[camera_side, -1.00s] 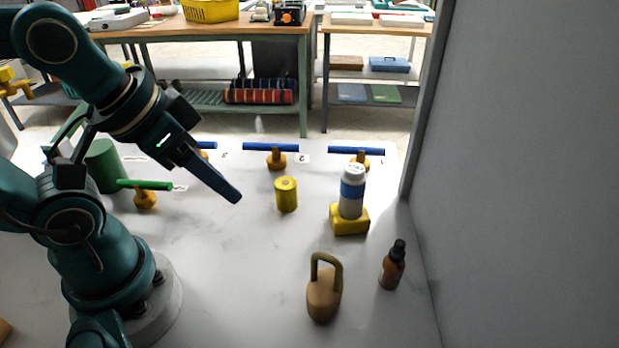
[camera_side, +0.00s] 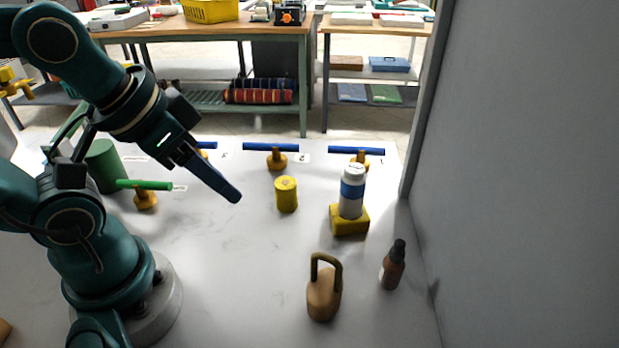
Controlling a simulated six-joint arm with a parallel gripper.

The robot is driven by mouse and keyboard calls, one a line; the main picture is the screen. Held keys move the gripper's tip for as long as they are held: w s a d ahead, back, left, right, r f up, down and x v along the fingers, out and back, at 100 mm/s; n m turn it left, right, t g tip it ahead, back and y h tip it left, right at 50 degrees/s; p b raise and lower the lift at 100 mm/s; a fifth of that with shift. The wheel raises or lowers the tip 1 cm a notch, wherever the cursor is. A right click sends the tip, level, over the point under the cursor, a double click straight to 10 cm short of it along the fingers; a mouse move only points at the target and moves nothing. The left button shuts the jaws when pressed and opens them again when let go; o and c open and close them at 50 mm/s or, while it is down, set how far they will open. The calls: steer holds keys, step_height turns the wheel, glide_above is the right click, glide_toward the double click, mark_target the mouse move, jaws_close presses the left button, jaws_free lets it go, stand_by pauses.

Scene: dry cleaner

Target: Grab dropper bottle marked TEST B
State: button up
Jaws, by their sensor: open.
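A brown dropper bottle (camera_side: 392,268) with a black top stands upright on the grey table near the right wall. A pale label shows at its left edge, but I cannot read any marking on it. My gripper (camera_side: 232,196) is above the table at left centre, pointing down and to the right. It is open and empty, well apart from the bottle. Only one blue finger shows clearly.
A tan weight with a handle (camera_side: 323,295) stands just left of the bottle. Behind are a white bottle (camera_side: 351,193) on a yellow block (camera_side: 349,221) and a yellow cylinder (camera_side: 286,195). The grey wall (camera_side: 520,180) closes the right side. The front middle is clear.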

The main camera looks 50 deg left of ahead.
steer(key=shift+c, duration=0.5)
steer(key=w+r+m+t, duration=0.2)
steer(key=w+r+t, duration=0.2)
steer(key=w, duration=0.3)
steer(key=w+r+m+t, duration=0.2)
steer(key=w+r+t, duration=0.15)
steer(key=w, duration=0.45)
steer(key=m+g+h, duration=0.5)
steer(key=m+h, duration=0.2)
steer(key=h, duration=0.3)
glide_toward(404, 251)
step_height(404, 251, up, 5)
steer(key=w, duration=0.3)
step_height(404, 251, down, 5)
steer(key=s+g, duration=0.2)
steer(key=shift+t, duration=0.35)
steer(key=x, duration=1.2)
steer(key=shift+w+r, duration=0.1)
steer(key=shift+r, duration=0.05)
